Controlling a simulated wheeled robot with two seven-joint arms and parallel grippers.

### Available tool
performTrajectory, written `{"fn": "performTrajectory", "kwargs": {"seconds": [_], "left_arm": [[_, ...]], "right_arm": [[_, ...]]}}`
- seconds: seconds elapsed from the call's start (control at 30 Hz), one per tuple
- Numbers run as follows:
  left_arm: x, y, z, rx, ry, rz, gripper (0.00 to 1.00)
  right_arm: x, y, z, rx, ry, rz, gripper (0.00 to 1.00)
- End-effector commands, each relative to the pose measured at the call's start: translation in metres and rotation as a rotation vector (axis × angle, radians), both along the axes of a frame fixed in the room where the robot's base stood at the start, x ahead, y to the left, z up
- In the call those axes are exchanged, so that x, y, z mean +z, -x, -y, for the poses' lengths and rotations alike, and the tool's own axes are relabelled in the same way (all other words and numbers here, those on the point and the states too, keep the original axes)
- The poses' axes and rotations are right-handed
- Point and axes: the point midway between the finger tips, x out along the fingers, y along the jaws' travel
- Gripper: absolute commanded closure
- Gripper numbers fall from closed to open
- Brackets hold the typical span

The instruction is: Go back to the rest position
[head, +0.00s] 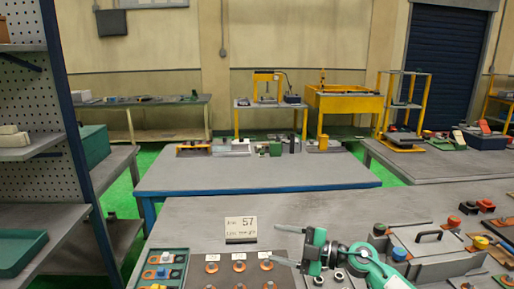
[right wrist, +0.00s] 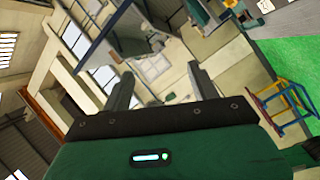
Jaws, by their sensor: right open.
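My right gripper (head: 277,245) is in the lower middle of the head view, above the near grey table (head: 190,225). Its two grey fingers point left and are spread apart, with nothing between them. In the right wrist view the same gripper (right wrist: 160,88) shows its fingers wide apart, with only the far room behind them. My left gripper is not in the head view.
A brown board (head: 238,272) with several orange-ringed parts lies below the gripper, beside a teal tray (head: 176,252). A sign (head: 241,229) reading 57 stands behind them. Grey fixtures (head: 430,245) crowd the right. A blue-edged table (head: 250,175) stands beyond, and shelves (head: 75,140) stand left.

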Motion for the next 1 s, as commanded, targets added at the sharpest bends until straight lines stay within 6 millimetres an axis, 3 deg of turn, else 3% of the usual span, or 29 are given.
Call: {"fn": "performTrajectory", "kwargs": {"seconds": [0.07,0.17,0.37,0.53,0.67,0.83,1.0], "left_arm": [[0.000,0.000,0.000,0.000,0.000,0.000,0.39],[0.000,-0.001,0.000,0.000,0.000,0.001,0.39],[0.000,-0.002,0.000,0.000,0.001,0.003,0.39],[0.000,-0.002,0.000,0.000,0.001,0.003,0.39],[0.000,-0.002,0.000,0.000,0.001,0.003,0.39],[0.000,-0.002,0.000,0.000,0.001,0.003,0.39],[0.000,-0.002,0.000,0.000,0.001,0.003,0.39]], "right_arm": [[0.007,0.010,-0.005,-0.084,-0.157,0.005,0.39],[0.015,0.017,0.001,-0.223,-0.326,-0.008,0.39],[0.000,0.028,0.044,-0.574,-0.559,-0.126,0.39],[-0.046,0.050,0.092,-0.901,-0.630,-0.319,0.39],[-0.097,0.084,0.125,-1.134,-0.598,-0.517,0.39],[-0.167,0.154,0.156,-1.378,-0.456,-0.828,0.39],[-0.214,0.230,0.167,-1.497,-0.267,-1.106,0.39]]}}
